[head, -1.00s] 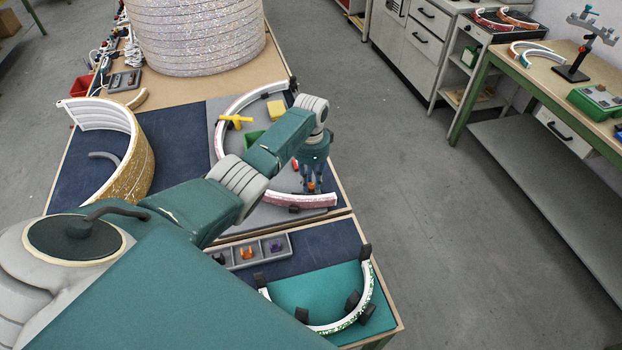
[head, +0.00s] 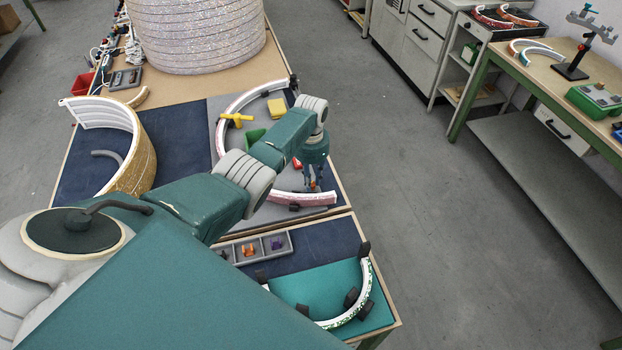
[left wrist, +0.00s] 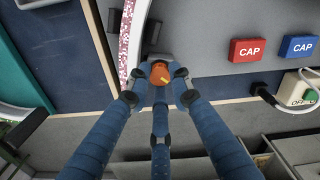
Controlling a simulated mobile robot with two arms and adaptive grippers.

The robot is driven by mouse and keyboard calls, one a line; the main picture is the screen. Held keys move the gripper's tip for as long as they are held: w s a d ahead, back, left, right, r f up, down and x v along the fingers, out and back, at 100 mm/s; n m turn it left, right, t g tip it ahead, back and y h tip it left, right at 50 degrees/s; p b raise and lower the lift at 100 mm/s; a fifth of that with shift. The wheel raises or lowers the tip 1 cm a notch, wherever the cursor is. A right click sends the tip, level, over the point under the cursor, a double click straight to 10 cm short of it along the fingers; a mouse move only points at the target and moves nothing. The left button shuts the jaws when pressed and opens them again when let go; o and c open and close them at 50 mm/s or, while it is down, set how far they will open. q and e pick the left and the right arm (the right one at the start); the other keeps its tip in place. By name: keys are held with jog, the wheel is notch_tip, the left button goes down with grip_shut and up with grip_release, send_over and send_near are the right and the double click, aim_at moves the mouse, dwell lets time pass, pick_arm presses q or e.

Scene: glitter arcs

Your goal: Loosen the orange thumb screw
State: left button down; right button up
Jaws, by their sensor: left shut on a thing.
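The orange thumb screw (left wrist: 160,72) sits between the fingertips of my left gripper (left wrist: 158,88) in the left wrist view. A small yellow mark shows on its top. The three blue fingers are closed around it, so its sides and base are partly hidden. In the head view my left gripper (head: 313,182) points down near the front right of the grey board, beside the glittering arc (head: 290,198). The same pink-speckled arc (left wrist: 131,45) passes just left of the screw in the left wrist view. My right gripper is in neither view.
A red CAP block (left wrist: 249,50) and a blue CAP block (left wrist: 298,47) lie right of the gripper, near a switch box (left wrist: 299,92). In the head view a yellow part (head: 236,118) and a grey compartment tray (head: 262,247) stand nearby. My arm hides part of the board.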

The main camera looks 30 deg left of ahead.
pick_arm(q)
jog(key=c, duration=1.8)
grip_release()
notch_tip(320, 180, up, 12)
